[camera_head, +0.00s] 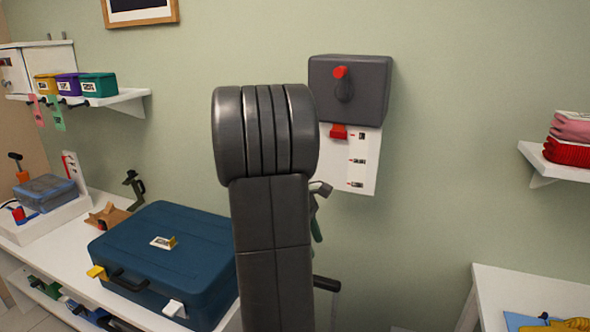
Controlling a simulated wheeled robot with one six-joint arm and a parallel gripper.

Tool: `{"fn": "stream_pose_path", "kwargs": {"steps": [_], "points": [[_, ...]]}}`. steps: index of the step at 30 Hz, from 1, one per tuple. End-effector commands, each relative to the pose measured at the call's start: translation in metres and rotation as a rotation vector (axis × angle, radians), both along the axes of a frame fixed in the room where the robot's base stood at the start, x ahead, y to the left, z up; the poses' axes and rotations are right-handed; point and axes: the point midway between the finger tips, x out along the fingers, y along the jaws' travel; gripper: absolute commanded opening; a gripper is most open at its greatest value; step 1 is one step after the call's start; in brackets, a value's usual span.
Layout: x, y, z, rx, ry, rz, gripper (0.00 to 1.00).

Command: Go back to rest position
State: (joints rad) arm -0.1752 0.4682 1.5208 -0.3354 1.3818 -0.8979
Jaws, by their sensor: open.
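My dark grey arm stands upright in the middle of the head view, with its rounded joint at the top. My gripper cannot be made out; the arm may hide it. Small grey and green parts (318,210) show at the arm's right edge, and I cannot tell what they belong to. A black handle-like part (327,284) sticks out lower down on the same side.
A blue case (180,245) lies on the white bench left of my arm. A dark wall box (365,85) with a red knob hangs behind it, above a white panel (358,180). Shelves hold coloured boxes (98,85) at left and folded cloths (568,153) at right.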

Motion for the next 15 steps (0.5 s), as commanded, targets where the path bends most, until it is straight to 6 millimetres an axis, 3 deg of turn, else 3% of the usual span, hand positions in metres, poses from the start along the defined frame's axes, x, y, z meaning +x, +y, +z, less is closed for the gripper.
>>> {"fn": "stream_pose_path", "kwargs": {"steps": [9, 15], "points": [[-0.011, -0.023, -0.06, 0.0, 0.006, -0.002, 0.49], [-0.016, -0.034, -0.09, 0.0, 0.005, -0.002, 0.49]]}}
